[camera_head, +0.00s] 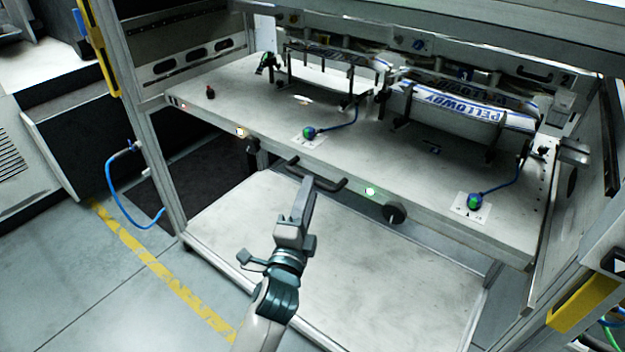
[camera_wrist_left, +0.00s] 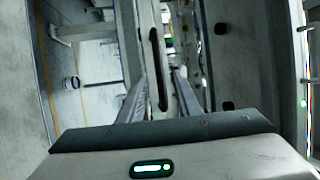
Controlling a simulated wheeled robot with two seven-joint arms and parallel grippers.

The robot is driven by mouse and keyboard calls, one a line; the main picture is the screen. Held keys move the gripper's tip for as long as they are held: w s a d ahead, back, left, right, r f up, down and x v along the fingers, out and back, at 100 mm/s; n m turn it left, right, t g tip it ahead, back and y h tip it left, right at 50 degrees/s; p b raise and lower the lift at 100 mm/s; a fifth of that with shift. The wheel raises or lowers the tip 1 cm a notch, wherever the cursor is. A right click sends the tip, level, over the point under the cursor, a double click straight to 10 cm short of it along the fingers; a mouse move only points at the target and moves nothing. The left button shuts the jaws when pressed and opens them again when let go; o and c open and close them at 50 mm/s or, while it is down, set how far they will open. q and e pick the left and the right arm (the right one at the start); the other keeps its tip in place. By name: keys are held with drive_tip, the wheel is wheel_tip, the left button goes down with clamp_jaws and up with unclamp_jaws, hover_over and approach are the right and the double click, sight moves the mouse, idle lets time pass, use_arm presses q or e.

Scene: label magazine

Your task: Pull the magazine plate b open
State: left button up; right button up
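The magazine plate (camera_head: 235,110) is a wide light-grey shelf inside the metal frame in the head view. A dark bar handle (camera_head: 328,185) is fixed to its front edge, and it also shows in the left wrist view (camera_wrist_left: 158,70). My left gripper (camera_head: 306,184) is at the handle, its fingers pointing towards the plate. In the left wrist view the fingers of my left gripper (camera_wrist_left: 158,95) stand apart, with the handle bar in line between them. I cannot tell whether they touch it. My right gripper is not in view.
A roll marked PELLOWBY (camera_head: 470,107) and a second holder (camera_head: 325,75) stand on the plate. A lower pale shelf (camera_head: 330,270) lies below. Frame posts stand on both sides.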

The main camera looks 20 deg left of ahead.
use_arm(q)
drive_tip(key=shift+w+a+r, duration=0.1)
drive_tip(key=shift+w+r, duration=0.1)
drive_tip(key=shift+w, duration=0.9)
drive_tip(key=shift+w+r, duration=0.15)
drive_tip(key=shift+w, duration=0.95)
drive_tip(key=shift+c, duration=0.7)
clamp_jaws()
